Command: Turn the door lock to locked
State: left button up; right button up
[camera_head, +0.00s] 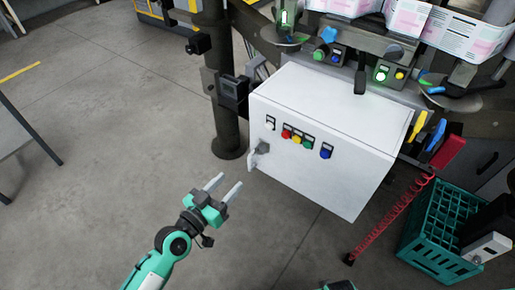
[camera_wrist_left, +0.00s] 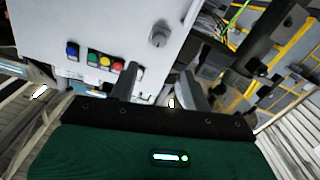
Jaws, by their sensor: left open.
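The door lock (camera_head: 262,147) is a small grey knob on the front of a white cabinet (camera_head: 330,110), near its left edge and below a row of coloured buttons. A pale handle-like piece (camera_head: 251,160) shows just beside it. The lock also shows as a round grey knob in the left wrist view (camera_wrist_left: 159,36). I cannot read its turned position. My left gripper (camera_head: 230,181) is open and empty, in front of the cabinet and apart from the lock. In the left wrist view its two fingers (camera_wrist_left: 158,76) point toward the cabinet, short of the knob.
White, red, yellow, green and blue buttons (camera_head: 297,139) sit above and right of the lock. A dark post (camera_head: 228,120) stands left of the cabinet. A red coiled cable (camera_head: 392,212) and green crate (camera_head: 440,232) are at the right. Open floor lies at the left.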

aim_at(258, 151)
pick_arm(q)
jog(key=p+x, duration=0.1)
jog(key=x, duration=1.2)
jog(key=shift+w+d, duration=0.2)
pick_arm(e)
jog(key=f, duration=0.1)
jog(key=s+f, duration=0.1)
jog(key=f, duration=0.2)
jog(key=shift+s+d, duration=0.25)
jog(key=shift+d, duration=0.05)
pick_arm(q)
jog(key=c, duration=1)
